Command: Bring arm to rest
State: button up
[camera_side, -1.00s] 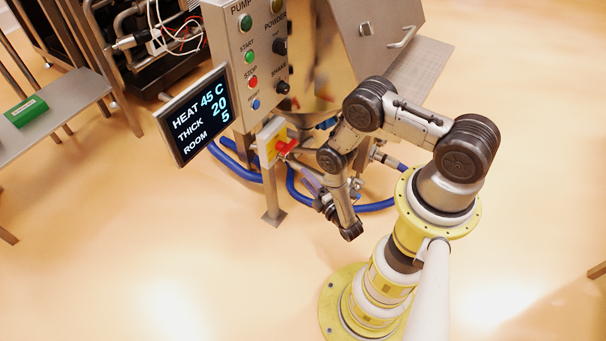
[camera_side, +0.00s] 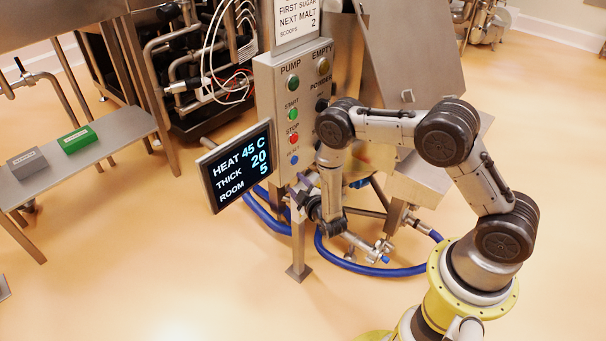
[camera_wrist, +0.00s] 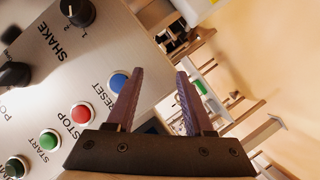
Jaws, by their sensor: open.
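My gripper (camera_side: 302,192) is in front of the lower part of the control panel in the side view, small and partly lost against the metal behind it. In the wrist view my gripper (camera_wrist: 160,74) has its two dark fingers apart, with nothing between them. The steel control panel (camera_side: 266,110) carries green, red and blue buttons and dark knobs. In the wrist view the blue RESET button (camera_wrist: 118,83) lies just left of the left finger. The red STOP button (camera_wrist: 84,116) and green START button (camera_wrist: 49,140) are farther left.
A display (camera_side: 237,168) reads HEAT 45 C, THICK 20, ROOM 5. Blue hoses (camera_side: 375,271) run along the floor below the hopper (camera_side: 415,60). A bench (camera_side: 90,160) at left bears a green block (camera_side: 77,139) and a grey block (camera_side: 27,163). The front floor is clear.

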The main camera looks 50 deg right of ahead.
jog(key=s+a+r+m+g+y, duration=0.1)
jog(key=s+a+r+y, duration=0.15)
jog(key=r, duration=0.65)
jog(key=s+a+r+m+g+y, duration=0.1)
jog(key=a+r+m+y, duration=0.15)
jog(key=r, duration=0.65)
jog(key=s+a+r+m+g+y, duration=0.1)
jog(key=a+r, duration=0.2)
jog(key=r, duration=0.7)
jog(key=s+r+g, duration=0.2)
jog(key=s+r, duration=0.2)
jog(key=s, duration=1.1)
jog(key=s+d+r+g, duration=0.1)
jog(key=s+r+g, duration=0.1)
jog(key=s, duration=1.2)
jog(key=shift+s+d+r+m+g, duration=0.15)
jog(key=shift+s+r+m+g, duration=0.25)
jog(key=shift+r, duration=0.5)
jog(key=shift+c, duration=0.2)
